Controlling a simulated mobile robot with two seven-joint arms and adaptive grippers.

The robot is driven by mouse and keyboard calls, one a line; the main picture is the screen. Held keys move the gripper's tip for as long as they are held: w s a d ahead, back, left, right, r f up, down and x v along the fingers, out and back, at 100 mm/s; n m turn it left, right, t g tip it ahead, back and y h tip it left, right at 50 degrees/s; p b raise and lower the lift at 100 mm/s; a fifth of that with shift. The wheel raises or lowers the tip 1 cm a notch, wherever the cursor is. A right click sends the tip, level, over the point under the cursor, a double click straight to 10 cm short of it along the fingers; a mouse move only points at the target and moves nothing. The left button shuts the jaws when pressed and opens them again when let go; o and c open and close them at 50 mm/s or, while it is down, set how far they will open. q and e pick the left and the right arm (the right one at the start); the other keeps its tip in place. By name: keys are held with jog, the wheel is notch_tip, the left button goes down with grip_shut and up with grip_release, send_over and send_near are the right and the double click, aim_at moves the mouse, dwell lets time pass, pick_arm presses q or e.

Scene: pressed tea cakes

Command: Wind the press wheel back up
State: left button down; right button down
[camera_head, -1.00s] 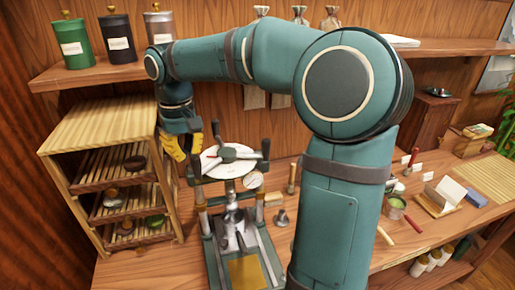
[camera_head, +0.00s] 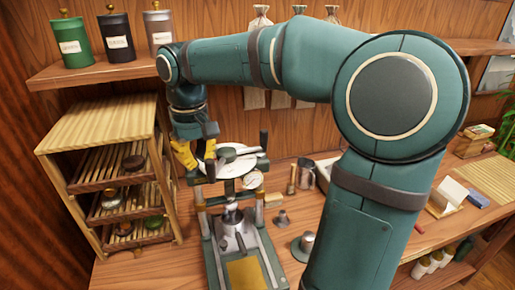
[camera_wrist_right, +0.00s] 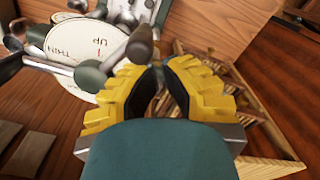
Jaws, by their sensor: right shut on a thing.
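The press (camera_head: 244,240) stands on the bench with its white round wheel face (camera_head: 240,171) on top and dark-knobbed handles around it. My right gripper (camera_head: 190,157) comes in from above at the wheel's left side. In the right wrist view its yellow fingers (camera_wrist_right: 160,90) are closed around one of the handles, whose dark grip (camera_wrist_right: 139,48) rises by the left finger. The wheel face (camera_wrist_right: 75,48) fills the upper left there, with printed lettering on it. The exact contact is partly hidden by the fingers. My left gripper is not in view.
A bamboo drying rack (camera_head: 100,125) with loaded trays stands close left of the gripper. A shelf with canisters (camera_head: 117,38) is above it. My right arm hides much of the bench.

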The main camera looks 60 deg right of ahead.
aim_at(212, 162)
jog(key=shift+s+a, duration=0.1)
jog(key=shift+s, duration=0.1)
jog(key=shift+s+d, duration=0.25)
jog(key=shift+s, duration=0.55)
jog(key=shift+s+d, duration=0.25)
jog(key=shift+s, duration=0.55)
jog(key=shift+f, duration=0.1)
